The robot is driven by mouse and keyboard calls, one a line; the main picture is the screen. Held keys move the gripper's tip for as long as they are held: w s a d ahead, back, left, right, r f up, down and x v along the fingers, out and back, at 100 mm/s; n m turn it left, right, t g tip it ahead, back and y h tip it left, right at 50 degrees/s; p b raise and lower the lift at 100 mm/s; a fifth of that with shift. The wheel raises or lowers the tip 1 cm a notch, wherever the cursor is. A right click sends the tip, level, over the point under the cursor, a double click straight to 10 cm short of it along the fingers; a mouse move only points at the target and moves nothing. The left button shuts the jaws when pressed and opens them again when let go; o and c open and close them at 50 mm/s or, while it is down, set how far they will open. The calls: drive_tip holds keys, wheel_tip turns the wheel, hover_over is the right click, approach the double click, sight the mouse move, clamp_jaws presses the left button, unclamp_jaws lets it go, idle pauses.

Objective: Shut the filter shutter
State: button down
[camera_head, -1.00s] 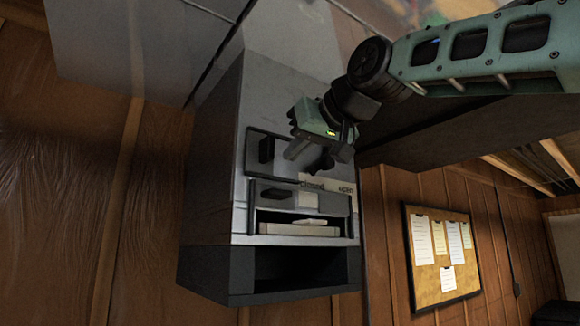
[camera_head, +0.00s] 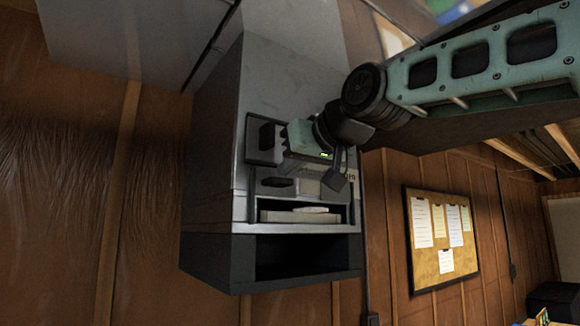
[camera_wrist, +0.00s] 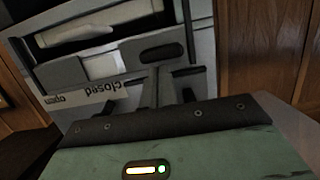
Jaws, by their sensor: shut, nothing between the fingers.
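The filter shutter (camera_head: 278,183) is a grey sliding plate with a dark oval grip slot, on the front of a grey cabinet. Below it in the head view is an open bay with a pale filter block (camera_head: 300,216). In the wrist view the shutter (camera_wrist: 195,50) and the filter (camera_wrist: 95,22) show upside down, beside a "closed"/"open" label (camera_wrist: 95,95). My gripper (camera_head: 298,165) is shut and empty in front of the cabinet. Its fingers (camera_wrist: 160,78) are close to the plate near the grip slot; I cannot tell whether they touch it.
A dark block-shaped handle (camera_head: 267,141) juts out above the shutter, left of my gripper. The cabinet (camera_head: 210,150) has a dark open compartment at its bottom. A cork board with papers (camera_head: 440,240) hangs on the wood wall at right.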

wheel_tip(320, 180, down, 6)
drive_tip(key=b, duration=0.6)
drive_tip(key=shift+f, duration=0.25)
wheel_tip(320, 180, up, 4)
drive_tip(key=p, duration=0.3)
drive_tip(key=shift+r, duration=0.2)
drive_tip(key=b+v, duration=0.4)
drive_tip(key=v, duration=0.6)
drive_tip(key=shift+b, duration=0.3)
drive_tip(key=shift+w+d, duration=0.1)
